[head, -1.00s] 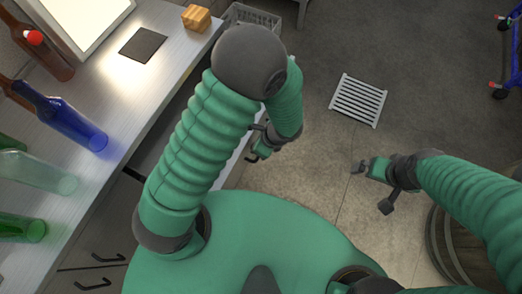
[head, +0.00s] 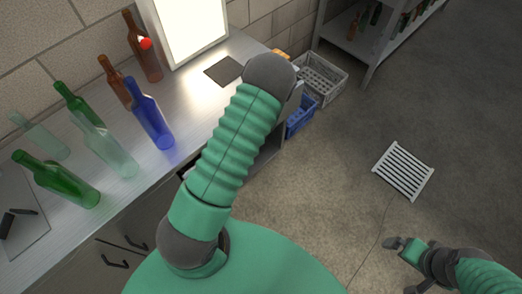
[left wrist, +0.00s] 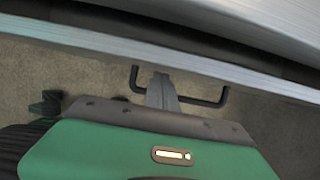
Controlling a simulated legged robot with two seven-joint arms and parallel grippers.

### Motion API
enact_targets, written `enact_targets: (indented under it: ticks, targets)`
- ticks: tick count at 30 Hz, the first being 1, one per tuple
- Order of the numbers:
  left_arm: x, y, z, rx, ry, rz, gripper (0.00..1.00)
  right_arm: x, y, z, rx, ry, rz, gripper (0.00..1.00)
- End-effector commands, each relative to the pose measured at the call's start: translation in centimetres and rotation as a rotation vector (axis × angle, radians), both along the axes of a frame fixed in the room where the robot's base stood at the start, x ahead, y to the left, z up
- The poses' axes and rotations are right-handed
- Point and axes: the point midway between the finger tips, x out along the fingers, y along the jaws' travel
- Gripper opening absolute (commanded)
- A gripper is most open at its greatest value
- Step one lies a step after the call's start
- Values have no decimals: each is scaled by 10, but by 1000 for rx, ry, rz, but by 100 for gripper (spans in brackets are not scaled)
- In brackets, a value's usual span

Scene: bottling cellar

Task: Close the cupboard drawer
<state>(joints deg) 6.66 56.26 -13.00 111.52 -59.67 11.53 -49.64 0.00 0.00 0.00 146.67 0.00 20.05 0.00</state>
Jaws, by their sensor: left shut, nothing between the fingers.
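The cupboard drawer (left wrist: 215,68) shows in the left wrist view as a pale front edge running across the picture. A dark gap lies between it and the grey worktop above, so the drawer stands open. Its black bar handle (left wrist: 210,101) sticks out from the front. My left gripper (left wrist: 160,88) is shut and empty, its fingertips at the drawer front within the span of the handle; I cannot tell whether they touch. In the head view my left arm hides this gripper and most of the drawer. My right gripper (head: 400,266) is open and empty over the floor.
Several bottles, including a blue one (head: 151,115), stand on the worktop (head: 190,105) beside a bright light panel (head: 187,28). Crates (head: 322,78) and a shelf rack (head: 372,48) stand beyond. The floor around the drain grate (head: 403,171) is clear.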

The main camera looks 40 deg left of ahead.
Motion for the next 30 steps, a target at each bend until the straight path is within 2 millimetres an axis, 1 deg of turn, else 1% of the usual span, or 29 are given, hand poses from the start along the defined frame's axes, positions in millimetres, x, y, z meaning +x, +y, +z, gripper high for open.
enact_targets:
  ticks: [1, 3, 6, 10, 15, 26, 28, 30]
  targets:
    - [0, 10, 4, 0, 0, 4, 0, 0, 0, 8, 0, 0, 0, 100]
    - [1, 21, 3, -1, 0, 4, 0, 0, 0, 12, 0, 0, 0, 100]
    - [2, 32, 2, -1, 0, 3, 0, 0, 0, 16, 0, 0, 0, 100]
    - [3, 42, 1, -1, -1, 2, 0, 0, 0, 19, 0, 0, 0, 100]
    - [4, 48, 0, 2, -1, 1, 0, 0, 0, 20, 0, 0, 0, 100]
    - [5, 52, 2, 7, -2, 4, 0, 0, 0, 20, 0, 0, 0, 100]
    - [5, 52, 6, 8, -3, 3, 0, 0, 0, 23, 0, 0, 0, 100]
    - [6, 50, 13, 8, -3, 3, 0, 0, 0, 30, 0, 0, 0, 100]
